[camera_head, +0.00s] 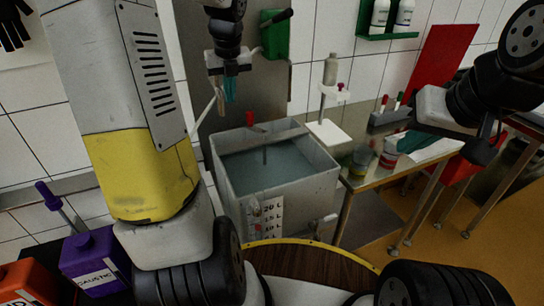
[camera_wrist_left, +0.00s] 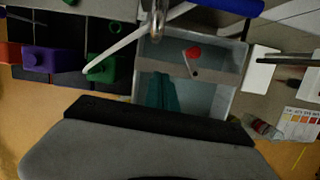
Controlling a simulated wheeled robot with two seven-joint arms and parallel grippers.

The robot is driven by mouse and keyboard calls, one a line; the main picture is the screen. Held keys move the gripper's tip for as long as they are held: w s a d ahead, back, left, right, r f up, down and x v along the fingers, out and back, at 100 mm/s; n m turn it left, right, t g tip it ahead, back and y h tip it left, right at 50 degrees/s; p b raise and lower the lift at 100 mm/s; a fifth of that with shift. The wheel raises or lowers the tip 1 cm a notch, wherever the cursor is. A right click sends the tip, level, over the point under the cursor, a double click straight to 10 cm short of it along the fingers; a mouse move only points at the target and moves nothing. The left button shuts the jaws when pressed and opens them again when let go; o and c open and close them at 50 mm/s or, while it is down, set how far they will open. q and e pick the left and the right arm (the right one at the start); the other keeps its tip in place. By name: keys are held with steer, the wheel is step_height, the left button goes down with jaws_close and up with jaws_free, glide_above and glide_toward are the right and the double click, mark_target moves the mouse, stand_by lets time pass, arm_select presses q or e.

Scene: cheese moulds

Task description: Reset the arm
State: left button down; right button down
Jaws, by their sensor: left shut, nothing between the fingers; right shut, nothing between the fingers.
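My left gripper (camera_head: 230,88) hangs above the back of a grey vat of liquid (camera_head: 228,178), with its teal fingers shut and empty. In the left wrist view the teal fingers (camera_wrist_left: 163,92) show side by side over the vat (camera_wrist_left: 222,103). My right gripper (camera_head: 409,142) is at the right, above the steel side table, its teal fingers shut and empty. Part of it is hidden behind its own wrist.
The side table (camera_head: 366,181) carries a red-and-white tub (camera_head: 391,154). A purple bottle (camera_head: 93,262) and an orange container (camera_head: 27,283) stand at the lower left. A green box (camera_head: 275,36) is on the wall close to the left wrist. A red board (camera_head: 440,62) leans behind the table.

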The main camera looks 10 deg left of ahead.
stand_by(0.3)
arm_select(q)
steer(key=s+d+r+n+t+h, duration=0.1)
steer(key=s+d+r+n+t, duration=0.1)
steer(key=s+d+n, duration=0.4)
steer(key=s+d+r+n+t+h, duration=0.1)
steer(key=s+d+n, duration=0.6)
steer(key=s+n, duration=0.9)
steer(key=shift+s+d+r+n+t+h, duration=0.25)
steer(key=shift+r+n+h, duration=0.7)
steer(key=shift+n, duration=2.45)
steer(key=shift+a+r, duration=0.1)
